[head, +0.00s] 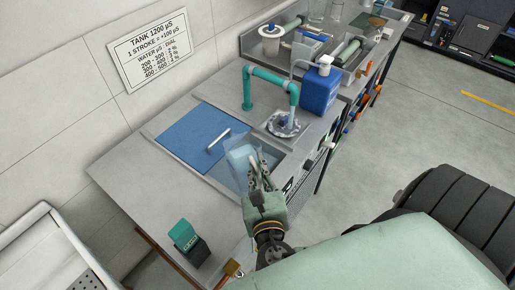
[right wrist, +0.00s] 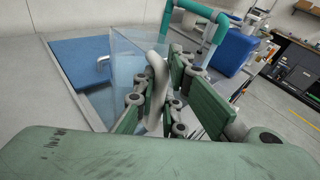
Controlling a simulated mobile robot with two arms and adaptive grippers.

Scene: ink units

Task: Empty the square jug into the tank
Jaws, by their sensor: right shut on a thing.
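The square jug (head: 237,155) is clear and pale blue, and it is tilted over the open part of the tank beside the blue lid. My right gripper (head: 258,172) is shut on the jug's handle. In the right wrist view the handle (right wrist: 155,92) sits between the green fingers, and the clear jug wall (right wrist: 125,62) leans to the left. The tank (head: 277,160) is set into the grey counter, with its blue lid (head: 194,137) beside the opening. I cannot tell whether liquid is in the jug. My left gripper is not in view.
A teal pipe tap (head: 270,77) arches over a small round basin (head: 283,123) behind the tank. A blue canister (head: 320,90) stands right of it. A green-and-black box (head: 187,241) sits on the front counter. A wall sign (head: 152,48) hangs at left.

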